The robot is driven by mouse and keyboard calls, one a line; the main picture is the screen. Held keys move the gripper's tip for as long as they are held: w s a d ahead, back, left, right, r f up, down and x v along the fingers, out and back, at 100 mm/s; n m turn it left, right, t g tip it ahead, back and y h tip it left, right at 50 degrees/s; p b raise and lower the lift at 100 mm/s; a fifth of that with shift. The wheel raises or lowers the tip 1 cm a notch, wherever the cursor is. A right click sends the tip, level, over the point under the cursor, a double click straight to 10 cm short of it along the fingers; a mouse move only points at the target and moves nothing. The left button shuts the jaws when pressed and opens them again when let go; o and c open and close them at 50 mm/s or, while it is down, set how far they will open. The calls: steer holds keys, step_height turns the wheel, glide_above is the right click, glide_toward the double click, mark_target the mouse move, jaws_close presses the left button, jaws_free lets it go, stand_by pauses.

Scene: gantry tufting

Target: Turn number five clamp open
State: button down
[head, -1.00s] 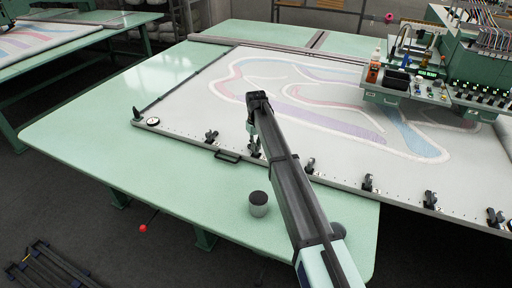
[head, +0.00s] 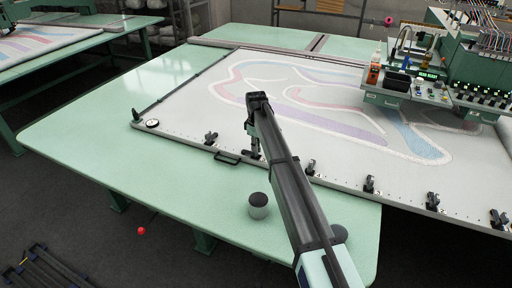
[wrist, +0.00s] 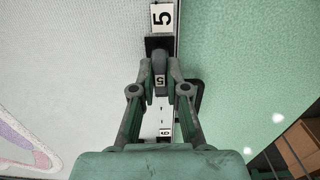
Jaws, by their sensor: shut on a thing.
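The number five clamp (wrist: 159,70) is a dark clamp with a "5" on its lever, at the top centre of the wrist view. My gripper (wrist: 160,72) is shut on the clamp's lever, one finger on each side. In the head view my gripper (head: 254,152) is at the near frame rail, and the arm and fingers mostly hide this clamp. The clamp's lower part is hard to make out.
Other black clamps stand along the rail, one to the left (head: 211,138) and several to the right, such as one nearby (head: 310,166). A grey cylinder with a dark top (head: 258,206) stands on the green table (head: 120,160). A handle (head: 227,158) sits by the rail.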

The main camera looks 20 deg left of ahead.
stand_by(0.4)
steer(key=c, duration=1.2)
jaws_free()
steer(key=shift+r, duration=0.1)
step_height(320, 180, up, 12)
steer(key=shift+f, duration=0.1)
